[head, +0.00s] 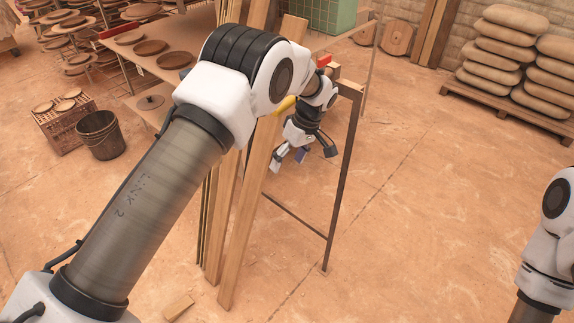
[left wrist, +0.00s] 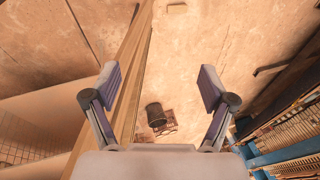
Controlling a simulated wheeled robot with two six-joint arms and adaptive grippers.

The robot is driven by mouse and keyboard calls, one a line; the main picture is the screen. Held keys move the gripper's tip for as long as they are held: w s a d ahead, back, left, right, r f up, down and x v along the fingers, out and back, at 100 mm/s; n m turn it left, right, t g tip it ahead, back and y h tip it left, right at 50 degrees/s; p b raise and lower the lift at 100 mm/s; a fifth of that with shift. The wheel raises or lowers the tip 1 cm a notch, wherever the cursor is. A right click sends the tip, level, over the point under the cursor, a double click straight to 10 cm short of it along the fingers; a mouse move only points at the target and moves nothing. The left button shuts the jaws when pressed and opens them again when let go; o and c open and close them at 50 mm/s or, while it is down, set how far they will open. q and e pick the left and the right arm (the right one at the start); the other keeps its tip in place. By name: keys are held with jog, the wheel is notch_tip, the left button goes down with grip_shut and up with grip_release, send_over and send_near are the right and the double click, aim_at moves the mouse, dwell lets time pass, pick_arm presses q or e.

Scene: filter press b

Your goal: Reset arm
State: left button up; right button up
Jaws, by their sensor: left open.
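My left arm (head: 150,195) reaches from the lower left of the head view up to the middle and bends over at a black-banded joint. My left gripper (head: 302,156) hangs beyond the bend, close to tall wooden planks (head: 262,165) and a dark metal frame (head: 345,165). In the left wrist view the left gripper (left wrist: 160,86) has its two fingers spread wide with nothing between them. I cannot tell whether the arm touches the planks. Part of my right arm (head: 550,235) shows at the right edge; its gripper is out of view.
A bucket (head: 100,135) and a crate (head: 66,121) stand on the floor at left, near shelves with brown plates (head: 150,47). Stacked sacks (head: 505,45) lie on a pallet (head: 500,103) at the back right. The floor (head: 430,200) between frame and right arm is clear.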

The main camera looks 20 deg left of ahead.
pick_arm(q)
jog(key=shift+f, duration=0.2)
jog(key=shift+s, duration=0.1)
jog(key=s+a+f+m+g+h+b, duration=0.1)
jog(key=s+a+f+g+b, duration=0.1)
jog(key=s+f, duration=1)
jog(key=s+a+f+m+g+h+b, duration=0.1)
jog(key=s+f+g, duration=0.1)
jog(key=s+f, duration=0.95)
jog(key=s+m+t+h, duration=0.1)
jog(key=s+m+t, duration=0.4)
jog(key=s, duration=1.3)
jog(key=w+m, duration=0.2)
jog(key=w+m+t, duration=0.1)
jog(key=w+m, duration=0.1)
jog(key=m, duration=0.1)
jog(key=shift+w+d, duration=0.2)
jog(key=shift+w, duration=0.15)
